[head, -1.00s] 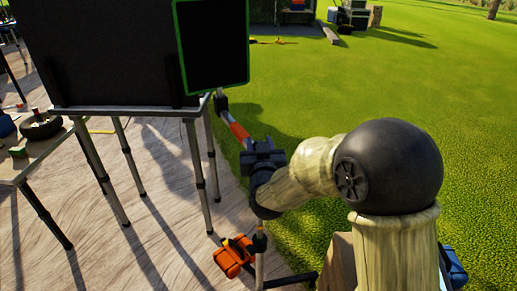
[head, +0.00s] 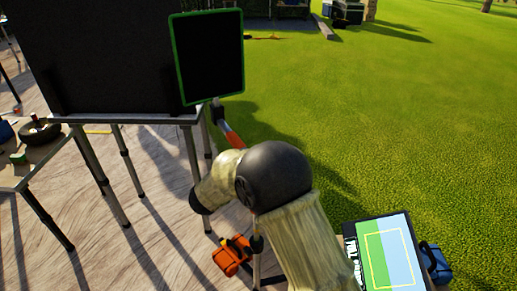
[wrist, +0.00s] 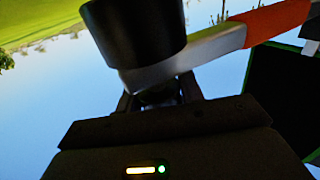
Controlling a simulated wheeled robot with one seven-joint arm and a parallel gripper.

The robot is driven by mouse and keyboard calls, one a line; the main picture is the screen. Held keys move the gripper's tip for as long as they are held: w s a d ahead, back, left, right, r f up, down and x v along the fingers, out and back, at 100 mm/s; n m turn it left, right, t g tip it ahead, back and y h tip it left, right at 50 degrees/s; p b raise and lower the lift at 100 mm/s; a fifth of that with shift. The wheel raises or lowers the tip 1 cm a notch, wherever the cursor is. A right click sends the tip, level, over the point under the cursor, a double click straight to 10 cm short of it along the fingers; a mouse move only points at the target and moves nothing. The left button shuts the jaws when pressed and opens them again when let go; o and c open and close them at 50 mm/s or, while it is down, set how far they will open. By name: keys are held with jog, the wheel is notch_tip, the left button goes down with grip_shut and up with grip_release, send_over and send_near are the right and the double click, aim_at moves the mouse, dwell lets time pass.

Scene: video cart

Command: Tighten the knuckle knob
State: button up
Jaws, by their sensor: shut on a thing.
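In the wrist view, a grey arm with an orange section (wrist: 277,22) runs to a black cylindrical knuckle (wrist: 135,32). Under the knuckle, a small dark knob (wrist: 160,95) sits between the fingers of my gripper (wrist: 158,100), which is shut on it. The knob is in shadow and partly hidden by the fingers and knuckle. In the head view, the orange section (head: 231,137) shows below the green-framed screen (head: 210,60). There my own arm hides the knuckle, the knob and my gripper.
A large black panel (head: 110,50) stands on a cart with thin legs (head: 140,178). An orange object (head: 232,255) lies low beside my arm. A tablet-like screen (head: 385,255) and a blue object (head: 437,262) are at lower right. Open grass (head: 400,130) lies to the right.

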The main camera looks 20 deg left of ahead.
jog(key=shift+r+m+g+h+p, duration=0.2)
jog(key=shift+m+g+h+p, duration=0.3)
jog(key=shift+h, duration=0.4)
jog(key=o, duration=1)
jog(key=shift+d, duration=0.1)
jog(key=shift+f, duration=0.1)
jog(key=v, duration=1.7)
jog(key=shift+s, duration=0.2)
